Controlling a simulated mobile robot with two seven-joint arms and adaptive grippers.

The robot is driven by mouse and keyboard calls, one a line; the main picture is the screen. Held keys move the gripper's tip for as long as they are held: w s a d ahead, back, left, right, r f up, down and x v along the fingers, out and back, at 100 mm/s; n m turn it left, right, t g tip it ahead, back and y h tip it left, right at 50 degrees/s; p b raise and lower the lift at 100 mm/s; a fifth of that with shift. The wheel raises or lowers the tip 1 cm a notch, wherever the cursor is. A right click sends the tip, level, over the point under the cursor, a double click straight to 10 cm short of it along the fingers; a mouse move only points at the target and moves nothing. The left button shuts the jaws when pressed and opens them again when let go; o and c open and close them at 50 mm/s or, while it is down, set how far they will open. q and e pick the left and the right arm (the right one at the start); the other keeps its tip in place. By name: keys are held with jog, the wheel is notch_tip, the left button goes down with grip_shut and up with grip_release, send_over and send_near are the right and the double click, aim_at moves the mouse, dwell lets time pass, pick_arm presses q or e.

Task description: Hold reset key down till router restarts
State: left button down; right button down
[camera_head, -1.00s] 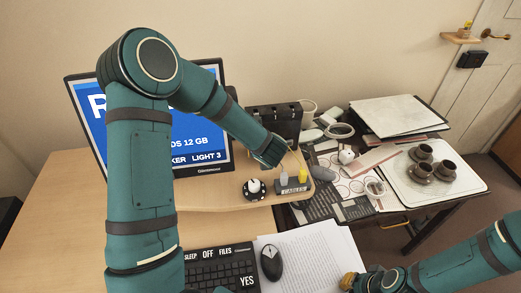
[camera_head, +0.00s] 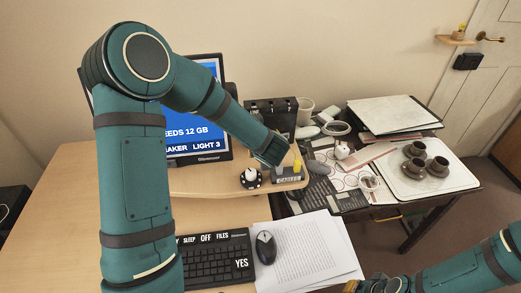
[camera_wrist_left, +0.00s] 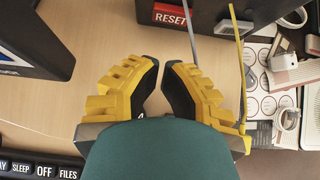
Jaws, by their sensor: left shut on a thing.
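The router is a black box (camera_head: 258,112) standing at the back of the wooden shelf, right of the monitor. In the left wrist view its lower front (camera_wrist_left: 232,14) shows a red label reading RESET (camera_wrist_left: 172,15). My left gripper (camera_wrist_left: 162,78) has yellow and black fingers close together in front of and below that label, with wooden surface beyond. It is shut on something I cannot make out.
The monitor (camera_head: 205,158) stands left of the router. Keyboard (camera_head: 215,262), mouse (camera_head: 265,247) and papers lie below. A cluttered side table holds cups (camera_head: 414,168).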

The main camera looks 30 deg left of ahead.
pick_arm(q)
jog(key=v, duration=0.5)
jog(key=shift+s+d+r+p, duration=0.1)
jog(key=shift+s+r+p, duration=0.2)
jog(key=shift+p, duration=0.1)
